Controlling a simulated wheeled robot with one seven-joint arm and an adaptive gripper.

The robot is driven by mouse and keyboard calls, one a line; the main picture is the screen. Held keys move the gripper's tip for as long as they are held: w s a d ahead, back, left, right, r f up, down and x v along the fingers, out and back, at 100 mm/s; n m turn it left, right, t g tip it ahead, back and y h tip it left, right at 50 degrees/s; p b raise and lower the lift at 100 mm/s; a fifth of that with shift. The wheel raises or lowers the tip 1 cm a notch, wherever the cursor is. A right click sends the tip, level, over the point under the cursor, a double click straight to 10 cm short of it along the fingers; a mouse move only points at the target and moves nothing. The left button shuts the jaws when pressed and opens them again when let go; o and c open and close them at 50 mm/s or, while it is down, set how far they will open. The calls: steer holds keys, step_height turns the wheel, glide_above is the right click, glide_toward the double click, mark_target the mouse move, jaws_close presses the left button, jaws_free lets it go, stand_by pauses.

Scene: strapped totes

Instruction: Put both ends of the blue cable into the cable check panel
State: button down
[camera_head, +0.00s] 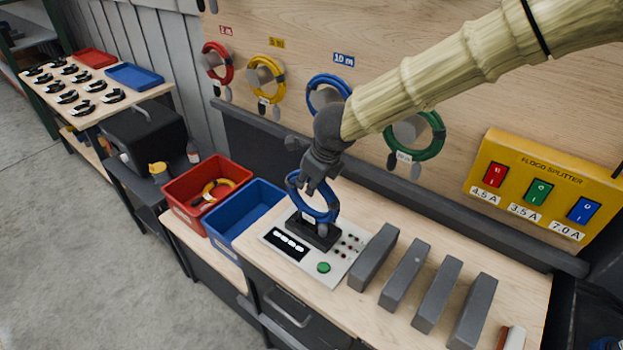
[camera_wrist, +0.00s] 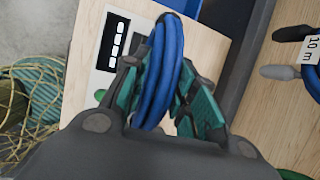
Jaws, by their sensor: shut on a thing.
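My gripper (camera_head: 318,178) is shut on a coiled blue cable (camera_head: 312,209) at the cable check panel. The wrist view shows the coil (camera_wrist: 164,65) between the two teal-padded fingers (camera_wrist: 165,95). The cable check panel (camera_head: 338,272) is a pale plate on the bench with a black block, a dark display, rows of small dots and a green button. The coil's lower part is at the black block (camera_head: 318,234). I cannot tell whether the cable ends sit in its openings.
A blue bin (camera_head: 226,236) and a red bin (camera_head: 178,213) with a yellow coil stand left of the panel. Several grey blocks (camera_head: 374,257) stand to its right. Red, yellow, blue and green coils hang on the wooden wall (camera_head: 290,30) behind. A yellow splitter box (camera_head: 540,170) is at right.

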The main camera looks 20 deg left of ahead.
steer(key=shift+f, duration=0.4)
stand_by(0.5)
steer(key=c, duration=1.1)
jaws_free()
steer(key=shift+o, duration=0.2)
steer(key=shift+f, duration=0.15)
